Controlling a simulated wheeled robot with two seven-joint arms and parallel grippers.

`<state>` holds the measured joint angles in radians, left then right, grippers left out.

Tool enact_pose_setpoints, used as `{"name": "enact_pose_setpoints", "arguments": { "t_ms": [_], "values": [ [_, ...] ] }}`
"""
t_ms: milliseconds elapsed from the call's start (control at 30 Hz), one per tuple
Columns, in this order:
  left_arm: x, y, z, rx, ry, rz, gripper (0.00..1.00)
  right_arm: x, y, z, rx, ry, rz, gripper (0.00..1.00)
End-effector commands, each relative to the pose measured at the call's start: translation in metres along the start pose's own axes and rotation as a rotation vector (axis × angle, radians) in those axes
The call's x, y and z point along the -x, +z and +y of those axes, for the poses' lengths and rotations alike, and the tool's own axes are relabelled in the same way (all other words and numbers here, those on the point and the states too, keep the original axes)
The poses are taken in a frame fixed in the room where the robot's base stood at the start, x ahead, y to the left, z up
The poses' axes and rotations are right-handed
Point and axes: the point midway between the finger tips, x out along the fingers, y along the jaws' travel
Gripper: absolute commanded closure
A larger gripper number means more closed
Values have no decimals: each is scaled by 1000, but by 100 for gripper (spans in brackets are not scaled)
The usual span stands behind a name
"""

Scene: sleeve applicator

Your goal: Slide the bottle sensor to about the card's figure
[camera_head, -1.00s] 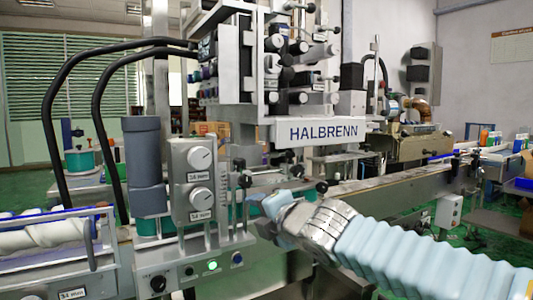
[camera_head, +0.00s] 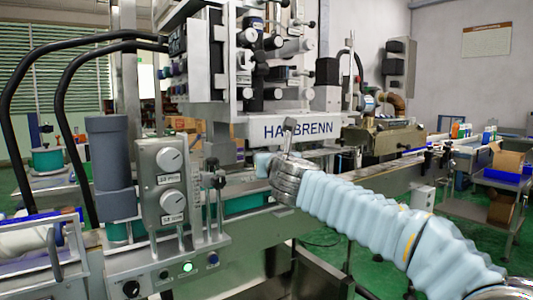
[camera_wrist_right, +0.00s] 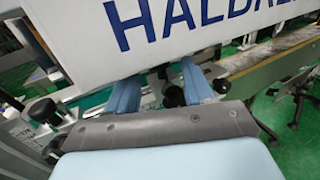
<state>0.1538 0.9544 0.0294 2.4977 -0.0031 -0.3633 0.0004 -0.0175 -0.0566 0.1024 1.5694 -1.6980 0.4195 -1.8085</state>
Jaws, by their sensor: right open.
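My right gripper (camera_head: 262,165) reaches in from the right at the end of a pale blue sleeved arm, just below the HALBRENN sign. Its two blue fingers (camera_wrist_right: 160,88) show apart in the right wrist view, with dark knobs (camera_wrist_right: 172,96) of the machine behind and between them. I see nothing held. I cannot tell for certain which part is the bottle sensor. Small black knobs on posts (camera_head: 214,180) stand beside the dial box. The dial box (camera_head: 164,188) carries two round dials with small labels, too blurred to read surely. My left gripper is not in view.
The white HALBRENN sign (camera_head: 298,129) hangs close above my right gripper and fills the top of the wrist view. A grey column (camera_head: 112,168) and black hoses (camera_head: 64,90) stand at left. The conveyor (camera_head: 375,182) runs away to the right.

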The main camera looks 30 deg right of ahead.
Motion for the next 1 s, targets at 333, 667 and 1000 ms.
{"name": "enact_pose_setpoints", "arguments": {
  "t_ms": [333,667,1000],
  "values": [
    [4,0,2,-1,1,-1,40,-23,0,0,-1,1,0,48],
    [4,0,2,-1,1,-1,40,-23,0,0,-2,2,0,73],
    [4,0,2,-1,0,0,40,-23,0,0,-2,2,0,100]
  ]
}}
